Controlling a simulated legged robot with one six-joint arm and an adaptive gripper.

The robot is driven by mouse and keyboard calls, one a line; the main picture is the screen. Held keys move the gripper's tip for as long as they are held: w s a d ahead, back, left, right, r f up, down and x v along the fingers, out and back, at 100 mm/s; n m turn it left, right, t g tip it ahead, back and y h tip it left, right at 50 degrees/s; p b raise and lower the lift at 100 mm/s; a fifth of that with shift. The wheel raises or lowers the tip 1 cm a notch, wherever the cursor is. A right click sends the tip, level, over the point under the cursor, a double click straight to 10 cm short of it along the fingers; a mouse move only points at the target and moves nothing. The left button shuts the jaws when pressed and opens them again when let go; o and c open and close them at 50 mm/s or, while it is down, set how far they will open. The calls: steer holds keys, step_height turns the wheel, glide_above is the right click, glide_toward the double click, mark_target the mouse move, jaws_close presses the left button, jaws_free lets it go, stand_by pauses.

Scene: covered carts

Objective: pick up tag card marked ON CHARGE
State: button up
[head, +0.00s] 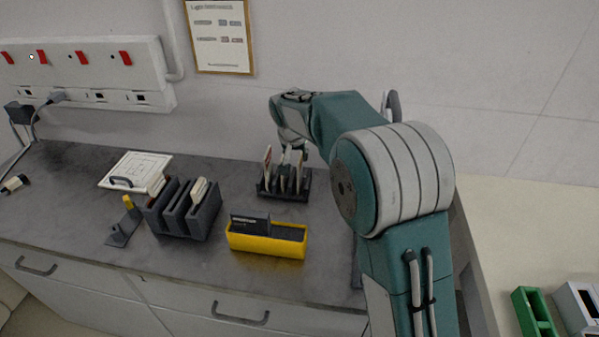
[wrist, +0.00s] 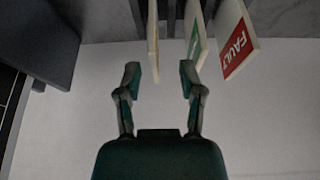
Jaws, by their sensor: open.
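A black slotted card rack (head: 300,190) stands on the dark counter near the wall, with several cards upright in it. My gripper (head: 291,155) is over the rack, partly hidden by my arm. In the wrist view my gripper (wrist: 160,76) is open and empty. A pale card (wrist: 153,42) seen edge-on lies ahead, between the fingertip lines. A card with a green label (wrist: 195,42) is almost in line with the right fingertip. A red-labelled card reading FAULT (wrist: 236,46) is farther right. I cannot read ON CHARGE on any card.
A yellow bin (head: 266,243) with a dark label and a dark divided holder (head: 183,212) stand in front of the rack. A white panel (head: 134,170) lies left. A socket strip (head: 85,75) is on the wall. Green and white containers (head: 533,312) are at lower right.

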mark_target(301, 158)
steer(key=x, duration=0.2)
steer(key=d+x, duration=0.1)
steer(key=x, duration=0.2)
steer(key=shift+w+f, duration=0.2)
steer(key=shift+w, duration=0.1)
steer(key=shift+w+f, duration=0.1)
steer(key=shift+f, duration=0.15)
steer(key=shift+a, duration=0.25)
steer(key=shift+c, duration=0.9)
steer(key=c, duration=0.5)
steer(key=shift+d, duration=0.1)
jaws_close()
